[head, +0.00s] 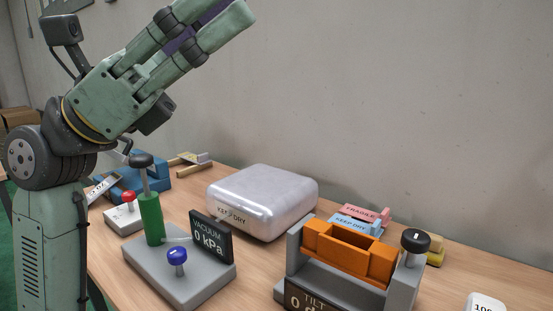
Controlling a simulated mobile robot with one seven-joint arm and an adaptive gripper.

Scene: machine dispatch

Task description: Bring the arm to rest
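My gripper (212,22) is raised at the upper left in the head view, pointing up and to the right. Its two green fingers lie side by side with a purple surface between them. The upper finger's tip is cut off by the frame edge, and I cannot tell how far apart the fingers are. It is high above the table and touches nothing on it. My arm stands upright at the left edge.
On the wooden table (255,283) stand a vacuum stand (188,281) reading 0 kPa, a silver case (262,190) marked KEEP DRY, and an orange tilt fixture (350,250). Blue (353,226) and pink (366,213) labelled pieces lie behind. A grey wall (400,90) closes the back.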

